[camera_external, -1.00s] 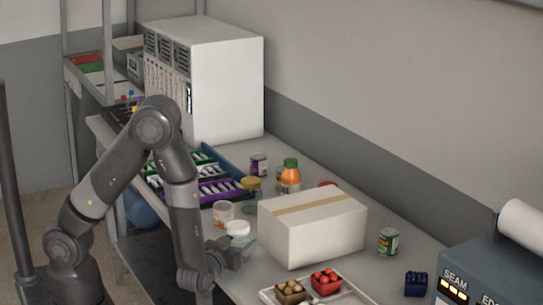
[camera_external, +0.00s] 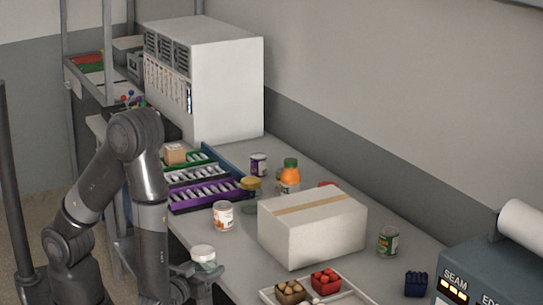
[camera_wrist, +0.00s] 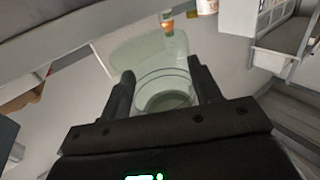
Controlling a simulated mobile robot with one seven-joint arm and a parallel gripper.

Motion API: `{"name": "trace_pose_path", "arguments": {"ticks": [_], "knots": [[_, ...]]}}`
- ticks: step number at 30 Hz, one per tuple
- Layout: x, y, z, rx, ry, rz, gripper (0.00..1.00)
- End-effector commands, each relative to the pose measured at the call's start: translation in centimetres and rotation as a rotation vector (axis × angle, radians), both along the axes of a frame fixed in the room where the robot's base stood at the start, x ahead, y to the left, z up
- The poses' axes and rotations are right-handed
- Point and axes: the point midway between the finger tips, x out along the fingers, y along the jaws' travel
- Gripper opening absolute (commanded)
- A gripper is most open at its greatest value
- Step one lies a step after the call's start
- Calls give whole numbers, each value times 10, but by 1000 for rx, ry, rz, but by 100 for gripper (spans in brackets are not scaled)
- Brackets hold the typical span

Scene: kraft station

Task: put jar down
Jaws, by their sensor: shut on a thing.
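The jar, clear greenish glass with a white lid, shows in the external view (camera_external: 203,254) near the table's front edge. My gripper (camera_external: 203,272) is shut around it. In the wrist view the glass jar (camera_wrist: 165,90) sits between the two dark fingers of my gripper (camera_wrist: 161,78). The lower part of the jar is hidden by the gripper in the external view. I cannot tell whether the jar touches the table (camera_external: 235,240).
A white can (camera_external: 223,215) stands just behind the jar. A cardboard box (camera_external: 312,228) is to the right, with a fruit tray (camera_external: 268,296) in front of it. Purple and green racks (camera_external: 207,197) lie farther back. Bare table shows between the jar and the box.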

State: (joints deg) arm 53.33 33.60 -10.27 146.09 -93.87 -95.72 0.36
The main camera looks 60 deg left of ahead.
Motion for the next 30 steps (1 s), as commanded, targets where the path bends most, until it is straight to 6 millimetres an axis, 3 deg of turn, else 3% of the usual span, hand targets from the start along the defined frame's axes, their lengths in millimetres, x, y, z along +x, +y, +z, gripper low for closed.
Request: {"name": "trace_pose_path", "arguments": {"ticks": [5, 11, 30], "knots": [[-12, -8, 2, -1, -1, -1, 31], [-15, -10, 24, -6, -4, 1, 31], [-15, -9, 168, -10, -7, 1, 31]]}}
